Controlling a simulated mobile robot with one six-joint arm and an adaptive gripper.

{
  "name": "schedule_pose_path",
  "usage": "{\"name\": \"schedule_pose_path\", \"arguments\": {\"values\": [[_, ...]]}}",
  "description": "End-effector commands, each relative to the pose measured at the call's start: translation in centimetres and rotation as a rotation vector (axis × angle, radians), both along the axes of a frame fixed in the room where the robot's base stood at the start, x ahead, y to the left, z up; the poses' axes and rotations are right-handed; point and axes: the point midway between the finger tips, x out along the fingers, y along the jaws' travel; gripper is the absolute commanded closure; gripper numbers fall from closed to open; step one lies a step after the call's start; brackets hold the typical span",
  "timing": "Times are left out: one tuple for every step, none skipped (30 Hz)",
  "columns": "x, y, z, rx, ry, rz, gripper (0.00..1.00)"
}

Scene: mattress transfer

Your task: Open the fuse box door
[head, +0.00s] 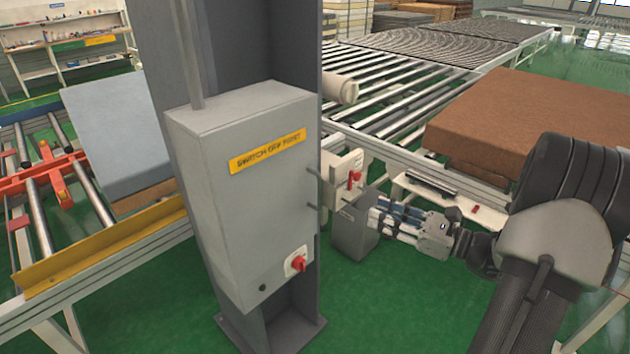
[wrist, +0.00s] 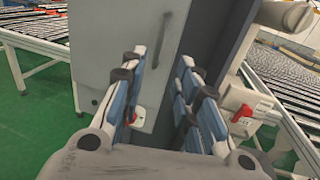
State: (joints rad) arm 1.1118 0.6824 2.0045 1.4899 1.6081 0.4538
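The grey fuse box (head: 245,190) is mounted on a dark upright column, with a yellow "SWITCH OFF FIRST" label (head: 267,152) and a red rotary switch (head: 299,263) on its front. Its door looks closed. A vertical bar handle (wrist: 160,72) shows on the box in the wrist view; in the head view handle-like ends (head: 315,208) stick out at its right edge. My gripper (head: 374,214) is right of the box, pointing left towards it. In the wrist view my gripper (wrist: 161,60) is open and empty; the handle appears beyond the gap between its fingers, apart from them.
A white unit with a red switch (head: 354,178) stands right of the column, also in the wrist view (wrist: 243,113). A dark grey box (head: 353,232) shows by my fingertips; contact is unclear. Roller conveyors (head: 400,65) and a brown mattress (head: 530,125) lie behind.

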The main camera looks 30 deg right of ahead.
Motion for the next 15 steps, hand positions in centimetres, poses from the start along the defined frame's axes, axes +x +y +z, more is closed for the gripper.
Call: {"name": "schedule_pose_path", "arguments": {"values": [[0.2,-0.1,0.0,0.006,-0.002,-0.006,0.71],[0.4,0.0,-0.1,0.007,-0.003,-0.006,0.71],[0.7,0.2,-0.1,0.006,-0.002,-0.005,0.71],[1.1,0.5,-0.1,0.006,-0.002,-0.004,0.71],[1.5,0.7,-0.1,0.005,-0.002,-0.003,0.71],[2.0,1.1,-0.1,0.004,-0.002,-0.001,0.71],[2.5,1.5,-0.1,0.004,-0.002,0.0,0.71],[3.0,1.8,-0.1,0.004,-0.002,0.0,0.71],[3.8,2.3,-0.1,0.002,-0.002,0.001,0.71],[4.3,2.6,-0.1,0.002,-0.002,0.0,0.71],[4.9,3.0,-0.1,0.002,-0.002,0.002,0.71],[5.7,3.5,-0.1,0.003,-0.003,0.001,0.71],[6.2,3.8,-0.2,0.002,-0.001,0.002,0.71],[6.8,4.1,-0.1,0.003,-0.002,0.001,0.71],[7.5,4.6,-0.1,0.003,-0.002,0.002,0.71]]}}
